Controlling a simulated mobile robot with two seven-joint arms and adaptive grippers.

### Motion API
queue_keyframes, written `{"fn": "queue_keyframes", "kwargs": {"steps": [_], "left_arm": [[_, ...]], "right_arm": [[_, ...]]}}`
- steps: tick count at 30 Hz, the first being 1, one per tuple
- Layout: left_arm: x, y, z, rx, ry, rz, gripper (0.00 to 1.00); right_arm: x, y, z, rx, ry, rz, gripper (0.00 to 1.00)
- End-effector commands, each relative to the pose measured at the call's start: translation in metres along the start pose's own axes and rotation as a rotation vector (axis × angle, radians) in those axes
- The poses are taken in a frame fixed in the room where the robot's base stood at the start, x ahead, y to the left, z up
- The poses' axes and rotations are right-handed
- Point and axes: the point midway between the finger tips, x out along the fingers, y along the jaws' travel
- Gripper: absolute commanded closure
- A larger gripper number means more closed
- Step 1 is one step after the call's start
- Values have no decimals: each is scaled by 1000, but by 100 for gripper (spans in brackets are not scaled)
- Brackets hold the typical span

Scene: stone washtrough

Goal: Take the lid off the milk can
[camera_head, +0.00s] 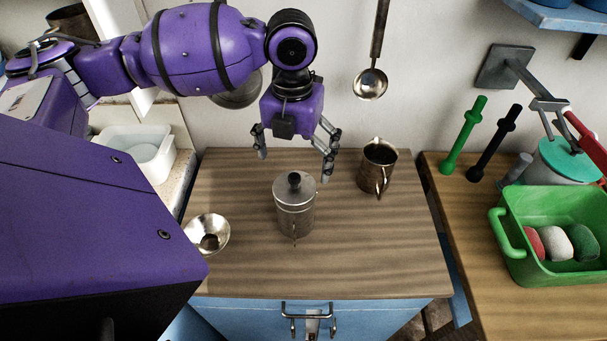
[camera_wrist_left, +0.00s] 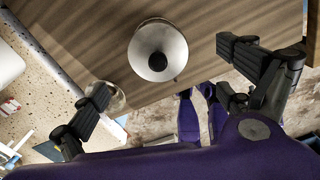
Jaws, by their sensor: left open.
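The milk can (camera_head: 295,212) stands upright on the wooden worktop, a small metal can. Its lid (camera_head: 284,187) with a dark round knob sits on top. In the left wrist view the lid (camera_wrist_left: 145,42) with its black knob (camera_wrist_left: 157,62) shows from above, between the finger directions but ahead of them. My left gripper (camera_head: 294,149) is open and empty, above and behind the can, pointing down, apart from the lid. In the wrist view its fingers (camera_wrist_left: 168,83) are spread wide. My right gripper is not in view.
A metal jug (camera_head: 378,168) stands right of the can, near the left gripper's fingers. A metal funnel-like bowl (camera_head: 206,234) lies to the left. A ladle (camera_head: 370,84) hangs on the wall. A green tub (camera_head: 548,232) stands on the right table. The worktop's front (camera_head: 340,270) is clear.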

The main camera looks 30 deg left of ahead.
Motion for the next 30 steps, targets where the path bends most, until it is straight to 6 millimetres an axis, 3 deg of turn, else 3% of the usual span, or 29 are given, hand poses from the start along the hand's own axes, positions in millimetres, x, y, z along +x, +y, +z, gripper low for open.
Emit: {"fn": "queue_keyframes", "kwargs": {"steps": [3, 6, 15, 23, 30], "left_arm": [[16, 0, -1, 0, 5, 1, 4], [27, 1, 0, 0, 4, 0, 4], [67, 2, 2, 0, 0, 0, 4], [70, 2, 2, 0, -2, 0, 4], [70, 2, 2, 0, -2, 0, 33]], "right_arm": [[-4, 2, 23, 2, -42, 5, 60], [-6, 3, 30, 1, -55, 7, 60], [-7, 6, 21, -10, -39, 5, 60], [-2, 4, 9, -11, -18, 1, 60], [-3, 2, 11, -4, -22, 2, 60]]}}
